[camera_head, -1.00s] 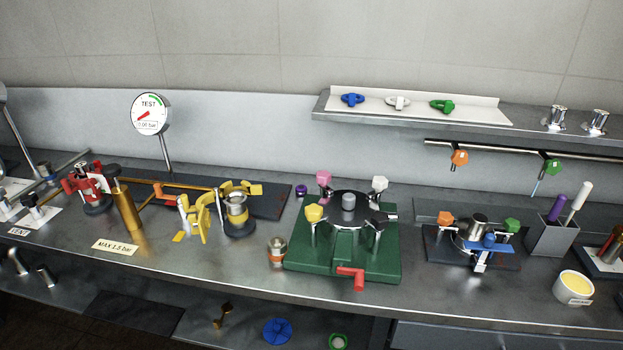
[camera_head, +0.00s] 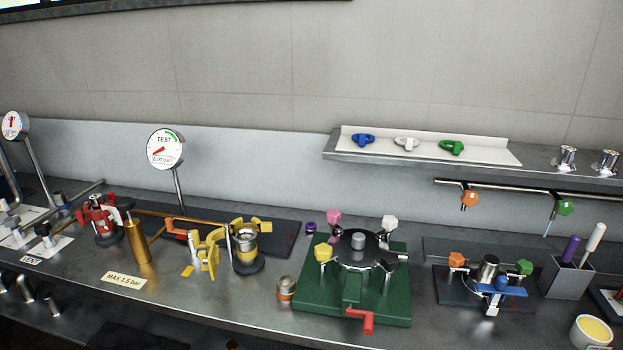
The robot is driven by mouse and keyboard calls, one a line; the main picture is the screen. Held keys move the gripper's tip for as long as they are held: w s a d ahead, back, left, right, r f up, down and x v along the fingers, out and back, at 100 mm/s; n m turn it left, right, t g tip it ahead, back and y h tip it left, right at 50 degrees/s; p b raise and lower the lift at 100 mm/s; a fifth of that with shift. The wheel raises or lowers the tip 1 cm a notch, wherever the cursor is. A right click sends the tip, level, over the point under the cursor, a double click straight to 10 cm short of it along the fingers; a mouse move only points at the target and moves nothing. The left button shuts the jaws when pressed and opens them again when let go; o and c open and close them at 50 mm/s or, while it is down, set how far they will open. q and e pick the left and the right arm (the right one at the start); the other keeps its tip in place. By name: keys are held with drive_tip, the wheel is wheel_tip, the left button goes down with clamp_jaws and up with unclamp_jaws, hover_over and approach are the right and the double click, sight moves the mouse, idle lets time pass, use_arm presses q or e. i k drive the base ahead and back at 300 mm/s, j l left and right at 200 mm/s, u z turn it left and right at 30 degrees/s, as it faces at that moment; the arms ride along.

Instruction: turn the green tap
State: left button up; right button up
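A green tap (camera_head: 564,207) hangs from the steel wall rail at the right, beside an orange tap (camera_head: 469,199). A thin pale-blue line (camera_head: 548,228) runs down from the green tap's spout; I cannot tell if it is water. A green knob (camera_head: 524,267) also sits on the right side of a small dark fixture, opposite an orange knob (camera_head: 456,259). A green wing handle (camera_head: 452,147) lies on the upper shelf. Neither of my grippers is in view.
The upper shelf (camera_head: 345,155) also holds a blue and a white handle. On the bench stand a green-based fixture (camera_head: 310,300), a grey holder (camera_head: 566,278) with two handles, a yellow-filled bowl (camera_head: 592,331) and a gauge (camera_head: 165,150). Bare bench shows at the front.

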sight(565, 208)
drive_tip(key=z, duration=1.45)
drive_tip(key=i+l, duration=0.05)
